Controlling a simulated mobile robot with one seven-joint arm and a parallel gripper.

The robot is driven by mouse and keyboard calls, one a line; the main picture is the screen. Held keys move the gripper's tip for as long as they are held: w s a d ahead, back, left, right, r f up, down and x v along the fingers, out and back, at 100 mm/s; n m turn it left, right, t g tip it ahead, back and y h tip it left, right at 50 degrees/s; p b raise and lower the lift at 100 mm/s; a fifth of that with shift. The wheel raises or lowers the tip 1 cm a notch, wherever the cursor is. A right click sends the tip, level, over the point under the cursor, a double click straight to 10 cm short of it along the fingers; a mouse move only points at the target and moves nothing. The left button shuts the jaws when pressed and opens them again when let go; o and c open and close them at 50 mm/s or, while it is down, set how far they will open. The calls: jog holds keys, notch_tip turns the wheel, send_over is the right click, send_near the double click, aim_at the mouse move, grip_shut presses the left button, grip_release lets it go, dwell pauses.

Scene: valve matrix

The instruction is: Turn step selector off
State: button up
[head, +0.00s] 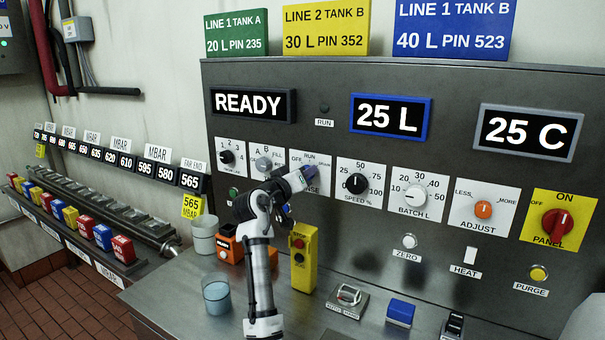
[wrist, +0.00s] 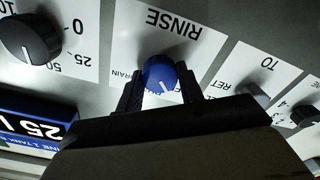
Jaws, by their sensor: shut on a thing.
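The step selector is a blue knob (wrist: 160,75) on a white plate (wrist: 195,50), seen upside down in the wrist view. RINSE reads above it there, and part of DRAIN shows to its left. The knob's white pointer line points down in that view, away from RINSE. My gripper (wrist: 158,90) is shut on the knob, with one dark finger on each side. In the head view my gripper (head: 303,178) covers most of the plate (head: 318,160); OFF and RUN show along its top. The knob is almost wholly hidden there.
The speed knob (head: 356,184) is just right of my gripper, and the tank A/B selector (head: 263,163) just left. A yellow stop pendant (head: 304,258), an orange box (head: 230,245) and cups (head: 216,296) stand below on the bench. The display reads READY (head: 252,104).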

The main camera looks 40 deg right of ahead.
jog(key=shift+n, duration=0.6)
jog(key=o, duration=1)
jog(key=b+v, duration=0.4)
jog(key=v, duration=1)
